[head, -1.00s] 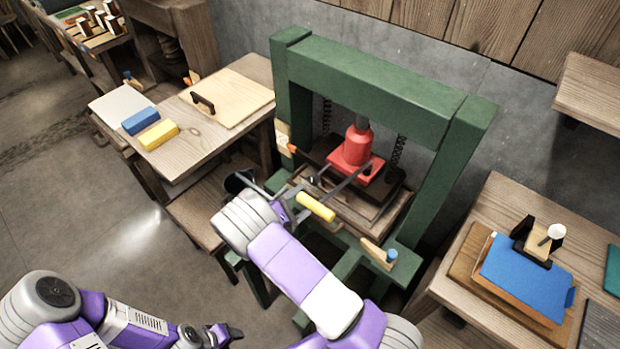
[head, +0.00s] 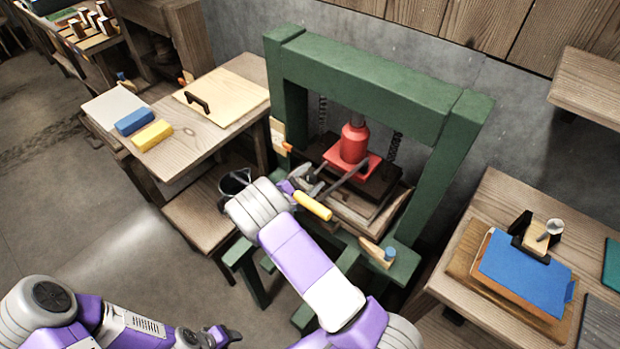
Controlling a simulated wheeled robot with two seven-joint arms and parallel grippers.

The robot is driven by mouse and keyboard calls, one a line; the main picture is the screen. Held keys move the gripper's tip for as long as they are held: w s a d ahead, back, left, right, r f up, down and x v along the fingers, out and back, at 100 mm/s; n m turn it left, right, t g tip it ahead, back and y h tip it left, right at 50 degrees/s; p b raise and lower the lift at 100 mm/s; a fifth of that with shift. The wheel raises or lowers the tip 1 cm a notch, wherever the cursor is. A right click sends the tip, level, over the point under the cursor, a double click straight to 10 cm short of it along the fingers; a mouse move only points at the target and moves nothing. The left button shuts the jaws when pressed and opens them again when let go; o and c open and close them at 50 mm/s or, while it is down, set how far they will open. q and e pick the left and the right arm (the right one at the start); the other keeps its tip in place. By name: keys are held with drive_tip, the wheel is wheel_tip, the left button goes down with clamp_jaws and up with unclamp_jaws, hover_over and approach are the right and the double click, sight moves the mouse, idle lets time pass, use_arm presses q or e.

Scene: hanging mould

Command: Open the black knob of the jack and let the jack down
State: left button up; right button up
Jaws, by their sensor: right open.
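The red jack (head: 354,143) stands upright inside the green press frame (head: 375,88), on a red base plate above a dark board. A lever with a yellow grip (head: 312,206) reaches out from the jack toward the front left. My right gripper (head: 313,187) is open at the front left of the jack, just behind the yellow grip. I cannot make out the black knob; it is small or hidden near the gripper and the lever. My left gripper (head: 232,336) is low at the bottom of the view, away from the press; its jaw opening is unclear.
A left table (head: 205,137) holds a blue block (head: 136,121), a yellow block (head: 152,135) and a board with a handle. A dark bucket (head: 235,180) stands on a low bench (head: 200,215). A right table (head: 500,205) holds a blue sheet. Springs hang inside the frame.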

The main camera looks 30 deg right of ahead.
drive_tip(key=c, duration=1)
drive_tip(key=n+p, duration=0.1)
drive_tip(key=n, duration=0.3)
drive_tip(key=shift+r, duration=0.1)
drive_tip(key=n+p, duration=0.2)
drive_tip(key=n, duration=0.3)
drive_tip(key=shift+n+t, duration=0.3)
drive_tip(key=shift+c, duration=0.2)
drive_tip(key=n+p, duration=0.1)
drive_tip(key=n, duration=0.2)
drive_tip(key=shift+a+n, duration=0.15)
drive_tip(key=shift+n, duration=0.25)
drive_tip(key=shift+f+n+t+p, duration=0.2)
drive_tip(key=shift+n+p, duration=0.2)
drive_tip(key=shift+n, duration=0.95)
drive_tip(key=shift+f+n+t+p, duration=0.1)
drive_tip(key=shift+n+t+p, duration=0.2)
drive_tip(key=shift+n, duration=1.05)
drive_tip(key=shift+w, duration=0.1)
